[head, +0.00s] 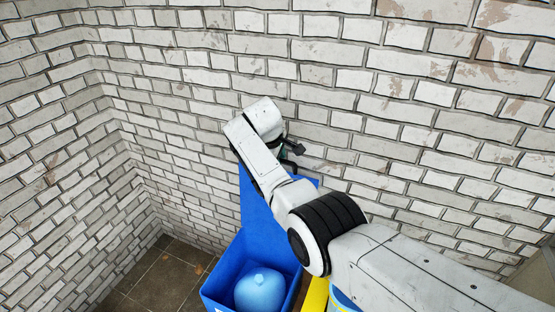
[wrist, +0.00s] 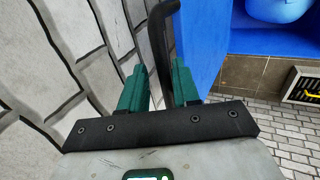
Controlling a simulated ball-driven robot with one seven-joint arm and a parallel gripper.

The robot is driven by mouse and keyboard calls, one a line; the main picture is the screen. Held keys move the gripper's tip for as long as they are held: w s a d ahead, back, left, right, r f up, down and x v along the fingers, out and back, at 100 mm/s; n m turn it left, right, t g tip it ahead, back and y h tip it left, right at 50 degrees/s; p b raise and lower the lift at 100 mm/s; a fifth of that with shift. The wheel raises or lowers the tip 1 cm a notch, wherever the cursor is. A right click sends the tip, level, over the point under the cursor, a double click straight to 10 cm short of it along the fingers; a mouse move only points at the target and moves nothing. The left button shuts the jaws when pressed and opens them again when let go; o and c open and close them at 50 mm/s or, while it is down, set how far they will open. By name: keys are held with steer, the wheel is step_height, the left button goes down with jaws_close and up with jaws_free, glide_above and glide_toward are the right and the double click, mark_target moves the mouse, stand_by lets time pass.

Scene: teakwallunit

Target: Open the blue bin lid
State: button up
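The blue bin (head: 222,287) stands open near the brick wall, with a light blue rounded bundle (head: 259,290) inside. Its blue lid (head: 262,225) is raised steeply behind the opening, partly hidden by my arm. My gripper (head: 290,152) is at the lid's upper part, beside the wall. The blue lid surface (wrist: 202,40) is right of the fingers. Finger contact is partly hidden.
The white brick wall (head: 400,120) is close to my gripper, and another wall (head: 50,160) meets it at the left. Dark floor tiles (head: 165,275) are bare left of the bin. A yellow edge (head: 315,295) shows right of the bin.

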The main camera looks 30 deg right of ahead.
steer(key=shift+s+f, duration=0.15)
steer(key=shift+f, duration=0.2)
steer(key=v, duration=1.1)
steer(key=shift+w+r+b, duration=0.25)
steer(key=shift+b, duration=0.05)
